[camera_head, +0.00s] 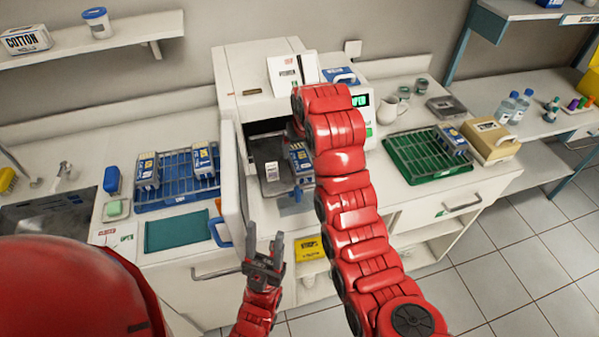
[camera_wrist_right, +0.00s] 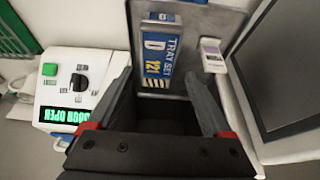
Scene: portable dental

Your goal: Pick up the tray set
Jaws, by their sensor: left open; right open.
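A blue and white tray set (camera_head: 300,157) stands on a grey metal tray (camera_head: 276,182) inside the open sterilizer (camera_head: 262,105). In the head view the right gripper is mostly hidden by my red arm. My left gripper (camera_head: 265,252) is open and empty, low in front of the counter, near the sterilizer's door.
The sterilizer's door (camera_head: 234,190) stands open on the left. A small white packet (camera_head: 272,171) lies on the metal tray beside the tray set. A blue rack (camera_head: 178,190) with similar packs is at left; a green rack (camera_head: 415,158) is at right. The display (camera_wrist_right: 68,116) reads "DOOR OPEN".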

